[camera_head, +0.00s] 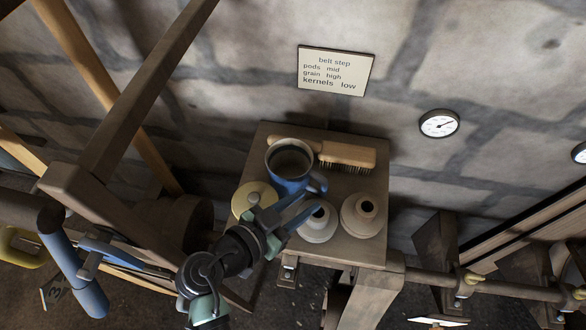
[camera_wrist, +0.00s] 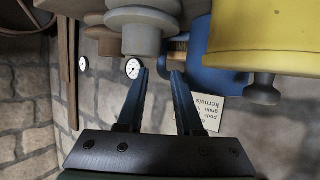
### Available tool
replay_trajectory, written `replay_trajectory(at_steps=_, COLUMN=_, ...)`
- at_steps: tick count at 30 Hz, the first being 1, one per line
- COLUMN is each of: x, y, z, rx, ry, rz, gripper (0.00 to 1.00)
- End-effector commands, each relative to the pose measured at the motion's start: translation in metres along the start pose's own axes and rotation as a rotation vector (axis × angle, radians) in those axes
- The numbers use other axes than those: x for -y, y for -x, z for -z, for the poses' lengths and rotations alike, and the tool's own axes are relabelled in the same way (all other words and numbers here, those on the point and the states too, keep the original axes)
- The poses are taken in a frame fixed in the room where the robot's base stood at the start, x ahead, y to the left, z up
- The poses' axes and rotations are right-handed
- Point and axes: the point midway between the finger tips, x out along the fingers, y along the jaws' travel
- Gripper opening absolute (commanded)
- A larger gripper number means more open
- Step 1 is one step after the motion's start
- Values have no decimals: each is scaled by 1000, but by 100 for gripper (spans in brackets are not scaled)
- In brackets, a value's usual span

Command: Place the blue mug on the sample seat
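The blue mug (camera_head: 288,168) stands upright on a small wooden stand, its handle toward the lower right. In the wrist view, which is upside down, the mug (camera_wrist: 215,75) is partly hidden behind a yellow knobbed piece. My gripper (camera_head: 311,202) is open, its two blue fingers apart close to the handle side of the mug. In the wrist view the gap between the fingertips (camera_wrist: 161,72) looks empty. I cannot tell whether a finger touches the handle. I cannot make out which surface is the sample seat.
On the stand (camera_head: 376,168), a wooden brush (camera_head: 347,154) lies behind the mug. The yellow piece (camera_head: 246,196) is at the mug's left front. Two pale necked pieces (camera_head: 319,224) (camera_head: 362,215) crowd the front. A sign (camera_head: 336,70) and gauge (camera_head: 439,124) hang on the stone wall.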

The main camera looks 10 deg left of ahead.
Motion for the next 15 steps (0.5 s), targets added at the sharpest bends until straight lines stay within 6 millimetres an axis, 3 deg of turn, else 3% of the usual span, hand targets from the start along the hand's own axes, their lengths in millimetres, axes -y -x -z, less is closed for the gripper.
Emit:
replay_trajectory(at_steps=3, x=0, y=-17, z=2, rx=0, ry=0, rz=-1, gripper=35)
replay_trajectory(at_steps=11, x=1, y=-35, z=4, rx=0, ry=-1, rz=0, gripper=35)
replay_trajectory(at_steps=15, x=2, y=-54, z=6, rx=1, ry=0, rz=-2, gripper=35)
